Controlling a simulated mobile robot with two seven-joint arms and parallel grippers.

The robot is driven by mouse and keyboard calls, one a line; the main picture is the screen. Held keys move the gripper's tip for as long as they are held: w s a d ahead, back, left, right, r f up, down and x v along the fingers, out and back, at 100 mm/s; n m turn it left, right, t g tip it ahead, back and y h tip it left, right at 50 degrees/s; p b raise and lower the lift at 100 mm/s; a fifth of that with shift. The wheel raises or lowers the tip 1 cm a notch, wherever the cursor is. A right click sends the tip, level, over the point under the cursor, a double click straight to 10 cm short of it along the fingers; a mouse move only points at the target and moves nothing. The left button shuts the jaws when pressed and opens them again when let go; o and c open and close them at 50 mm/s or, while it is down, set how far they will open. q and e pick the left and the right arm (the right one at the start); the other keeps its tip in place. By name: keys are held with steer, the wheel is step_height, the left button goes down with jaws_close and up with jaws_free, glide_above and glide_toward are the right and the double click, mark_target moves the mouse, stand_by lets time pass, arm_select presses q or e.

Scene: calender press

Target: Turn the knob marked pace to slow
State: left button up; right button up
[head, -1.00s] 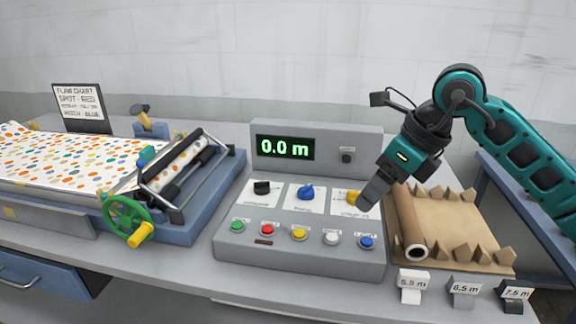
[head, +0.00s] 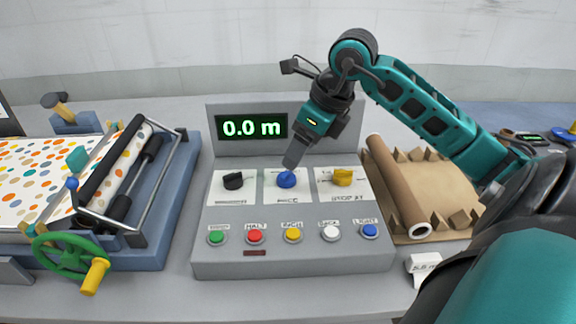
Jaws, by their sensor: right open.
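The control box (head: 375,258) stands in the middle of the bench with three knobs on white plates: a black knob (head: 233,181) at left, a blue knob (head: 286,180) in the middle and a yellow knob (head: 342,177) at right. The plate labels are too small to read surely; the middle one may read pace. My right gripper (head: 290,165) points down just above and behind the blue knob, its fingertips close to it; I cannot tell whether they touch. It is open. My left gripper is not in view.
A row of coloured buttons (head: 292,234) lines the box front below the knobs. A green display (head: 251,128) reads 0.0 m. A press with a green handwheel (head: 72,262) is at left. A brown roll (head: 398,185) lies at right, near my arm.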

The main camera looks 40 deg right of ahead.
mark_target(287, 172)
steer(key=x, duration=0.6)
steer(key=shift+w+f, duration=0.15)
steer(key=shift+f, duration=0.35)
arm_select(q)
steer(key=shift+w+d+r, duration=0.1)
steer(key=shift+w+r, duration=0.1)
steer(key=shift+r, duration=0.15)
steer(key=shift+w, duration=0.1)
arm_select(e)
steer(key=c, duration=1.1)
steer(key=shift+w, duration=0.1)
